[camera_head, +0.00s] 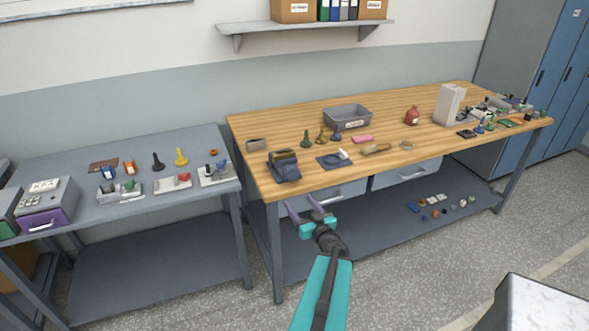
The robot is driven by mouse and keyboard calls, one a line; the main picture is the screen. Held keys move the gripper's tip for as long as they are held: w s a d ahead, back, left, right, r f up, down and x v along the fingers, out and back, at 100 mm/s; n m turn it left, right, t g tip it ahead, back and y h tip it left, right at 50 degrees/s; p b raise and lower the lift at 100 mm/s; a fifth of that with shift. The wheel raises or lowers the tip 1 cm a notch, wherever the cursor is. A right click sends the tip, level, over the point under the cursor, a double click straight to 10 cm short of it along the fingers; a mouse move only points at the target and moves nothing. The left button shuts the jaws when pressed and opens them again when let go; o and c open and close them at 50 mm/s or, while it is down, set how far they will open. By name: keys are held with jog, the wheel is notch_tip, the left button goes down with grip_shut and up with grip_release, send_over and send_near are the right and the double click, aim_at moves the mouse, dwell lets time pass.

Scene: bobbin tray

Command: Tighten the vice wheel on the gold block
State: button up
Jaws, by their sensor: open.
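A dark blue-grey device (285,172) stands at the front left corner of the wooden bench and looks like the vice. A small brownish-gold piece shows at its top; I cannot tell whether this is the gold block. I cannot make out the wheel at this size. My gripper (303,207) has purple fingers, spread apart and empty. In the picture it is just below the device, in front of the bench edge, and touches nothing that I can see.
A grey table (65,175) with small parts stands left. A pale-topped surface (545,305) is at lower right.

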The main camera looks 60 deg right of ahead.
aim_at(292, 173)
jog(key=shift+m+h, duration=0.3)
jog(key=shift+h, duration=0.3)
jog(key=shift+s+d+r+p, duration=0.3)
jog(key=shift+s+d+r, duration=0.75)
jog(key=shift+s+r, duration=0.2)
jog(key=shift+w+d+f+b, duration=0.1)
jog(key=shift+w+b, duration=0.1)
jog(key=shift+b, duration=0.15)
jog(key=b+x, duration=0.2)
jog(key=b, duration=0.2)
jog(key=shift+w+d+f, duration=0.1)
jog(key=shift+w+d, duration=0.1)
jog(key=shift+w, duration=0.15)
jog(key=b+x, duration=0.3)
jog(key=b, duration=0.9)
jog(key=shift+w+d+f, duration=0.1)
jog(key=shift+w+d, duration=0.2)
jog(key=w+b, duration=0.1)
jog(key=b, duration=0.5)
jog(key=shift+d, duration=0.35)
